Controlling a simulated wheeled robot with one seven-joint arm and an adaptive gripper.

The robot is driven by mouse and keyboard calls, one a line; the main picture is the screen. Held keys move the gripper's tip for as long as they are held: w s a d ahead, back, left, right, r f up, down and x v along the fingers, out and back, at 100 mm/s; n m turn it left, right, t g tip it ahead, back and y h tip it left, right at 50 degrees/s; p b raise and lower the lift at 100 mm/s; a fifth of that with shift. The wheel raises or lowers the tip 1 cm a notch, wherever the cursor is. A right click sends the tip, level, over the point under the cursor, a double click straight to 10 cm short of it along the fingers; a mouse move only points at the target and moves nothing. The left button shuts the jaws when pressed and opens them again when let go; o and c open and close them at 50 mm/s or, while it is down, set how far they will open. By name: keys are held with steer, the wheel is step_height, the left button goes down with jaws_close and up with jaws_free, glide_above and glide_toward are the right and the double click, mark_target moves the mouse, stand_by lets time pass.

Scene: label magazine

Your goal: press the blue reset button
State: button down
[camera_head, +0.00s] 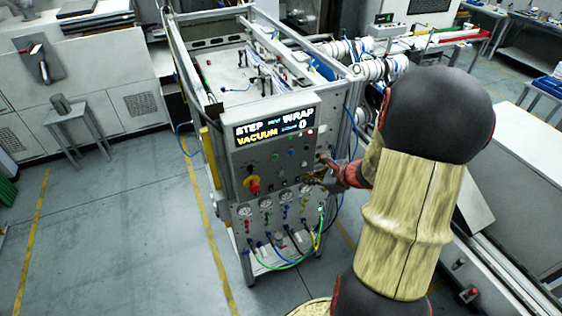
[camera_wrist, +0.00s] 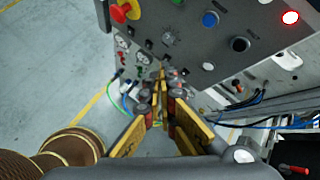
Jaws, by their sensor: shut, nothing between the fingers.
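The blue button (camera_wrist: 210,19) is a small round cap on the grey control panel (camera_head: 275,155), in the upper middle of the wrist view. In the head view the small buttons are too small to tell it apart surely. My gripper (camera_wrist: 163,88) is shut and empty, its yellow fingers meeting below and left of the blue button in the wrist view. In the head view my gripper (camera_head: 322,178) is at the panel's lower right side. The fingertips appear apart from the blue button; I cannot tell whether they touch the panel.
A red emergency knob (camera_wrist: 124,11) on yellow, a black knob (camera_wrist: 240,44) and a lit red button (camera_wrist: 290,17) share the panel. Gauges and coloured hoses (camera_head: 285,258) sit below. Open floor (camera_head: 120,220) lies left.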

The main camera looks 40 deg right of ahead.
mark_target(291, 153)
steer(key=shift+w+d+m+h, duration=0.2)
steer(key=shift+d+m+h, duration=0.1)
steer(key=shift+d+m, duration=0.3)
steer(key=shift+a+r, duration=0.1)
steer(key=shift+a, duration=0.05)
steer(key=w+d+p, duration=0.1)
steer(key=w+d, duration=0.1)
steer(key=w, duration=0.6)
steer(key=shift+w, duration=0.25)
steer(key=shift+w+d, duration=0.1)
steer(key=shift+w, duration=0.05)
stand_by(1.0)
steer(key=shift+w+d, duration=0.1)
steer(key=shift+w, duration=0.15)
